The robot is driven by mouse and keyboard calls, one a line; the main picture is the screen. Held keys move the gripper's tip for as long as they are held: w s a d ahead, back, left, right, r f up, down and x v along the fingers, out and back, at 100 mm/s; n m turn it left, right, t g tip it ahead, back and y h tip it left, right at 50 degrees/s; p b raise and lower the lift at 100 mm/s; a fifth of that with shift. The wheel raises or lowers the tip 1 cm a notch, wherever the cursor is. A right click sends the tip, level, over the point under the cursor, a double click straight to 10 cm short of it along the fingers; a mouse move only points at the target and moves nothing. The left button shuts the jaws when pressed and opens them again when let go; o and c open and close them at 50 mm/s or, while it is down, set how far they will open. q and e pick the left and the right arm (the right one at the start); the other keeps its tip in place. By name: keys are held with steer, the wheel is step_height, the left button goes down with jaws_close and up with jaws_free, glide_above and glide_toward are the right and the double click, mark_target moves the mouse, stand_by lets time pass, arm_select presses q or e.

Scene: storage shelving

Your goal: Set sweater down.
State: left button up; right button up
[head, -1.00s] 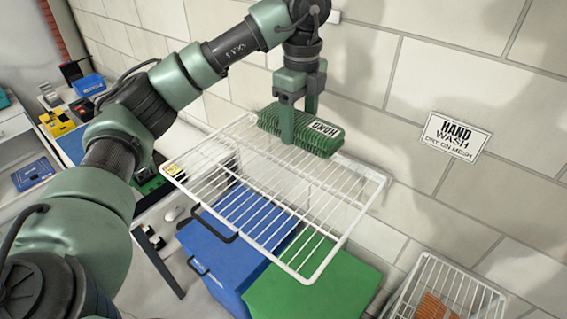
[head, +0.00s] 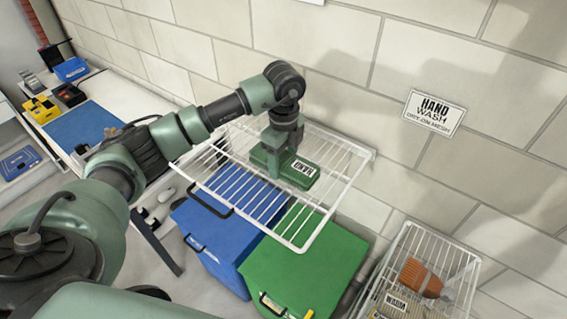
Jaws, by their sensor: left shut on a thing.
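The sweater (head: 302,170) is a dark green folded bundle with a white label. It lies at the back part of a white wire mesh rack (head: 333,212) fixed to the wall and appears to rest flat on the wires. My left gripper (head: 275,168) comes down from above and is shut on the sweater. The gripper hides part of the sweater's left side and middle. My right gripper is not in view.
A wall sign (head: 434,112) reads "HAND WASH DRY ON MESH". A blue bin (head: 215,240) and a green bin (head: 310,265) stand below the rack. A wire basket (head: 403,232) holding an orange item (head: 420,277) is at lower right. The rack's front is bare.

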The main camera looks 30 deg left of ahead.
arm_select(q)
steer(key=shift+w+f+p, duration=0.2)
steer(key=shift+f+p, duration=0.1)
steer(key=shift+f, duration=1)
steer(key=shift+s, duration=0.1)
steer(key=shift+f+b, duration=0.15)
steer(key=shift+b, duration=0.15)
steer(key=o, duration=1.7)
steer(key=shift+c, duration=0.2)
